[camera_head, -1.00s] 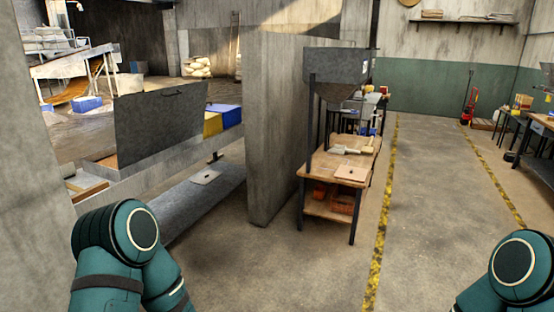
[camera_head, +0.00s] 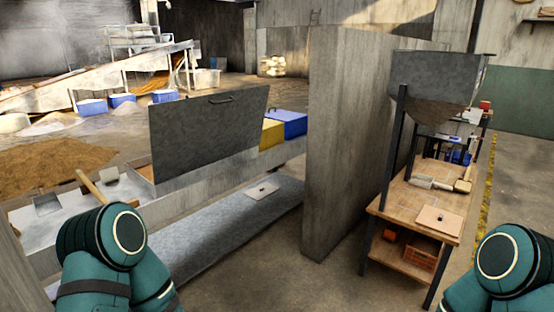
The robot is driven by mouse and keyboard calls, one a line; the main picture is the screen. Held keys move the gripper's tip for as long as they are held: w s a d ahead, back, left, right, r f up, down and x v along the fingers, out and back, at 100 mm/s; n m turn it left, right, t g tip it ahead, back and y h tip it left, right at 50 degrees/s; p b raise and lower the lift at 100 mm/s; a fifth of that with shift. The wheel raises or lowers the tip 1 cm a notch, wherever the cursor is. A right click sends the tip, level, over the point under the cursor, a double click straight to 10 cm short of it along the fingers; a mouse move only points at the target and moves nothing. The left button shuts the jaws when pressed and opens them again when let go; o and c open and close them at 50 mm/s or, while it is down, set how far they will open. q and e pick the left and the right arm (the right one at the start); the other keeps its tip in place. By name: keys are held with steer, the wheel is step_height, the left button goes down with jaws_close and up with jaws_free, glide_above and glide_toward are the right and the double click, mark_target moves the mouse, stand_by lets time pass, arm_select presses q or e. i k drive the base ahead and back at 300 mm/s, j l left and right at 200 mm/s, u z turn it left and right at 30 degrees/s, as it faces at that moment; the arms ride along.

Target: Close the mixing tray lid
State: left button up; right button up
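The mixing tray lid (camera_head: 208,132) is a flat dark grey metal panel standing open, close to upright, on a long pale bench-like ledge left of the middle. A dark bar handle (camera_head: 222,100) sits near its top edge. The mixing tray (camera_head: 145,172) seems to be the opening at the lid's left end, with a brownish inner side; the lid hides most of it. Teal parts of my two arms show at the lower left and lower right. Neither gripper is in the picture.
A concrete wall (camera_head: 345,135) stands right of the lid. Beyond it are a wooden worktable (camera_head: 400,208) and a metal hopper (camera_head: 435,78). Yellow (camera_head: 271,134) and blue (camera_head: 289,123) boxes sit on the ledge. A grey low platform (camera_head: 215,230) runs along its foot.

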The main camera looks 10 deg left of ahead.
mark_target(188, 134)
steer(key=i+l+u, duration=0.2)
steer(key=i+u, duration=0.2)
steer(key=i+l+u, duration=0.4)
steer(key=i, duration=0.15)
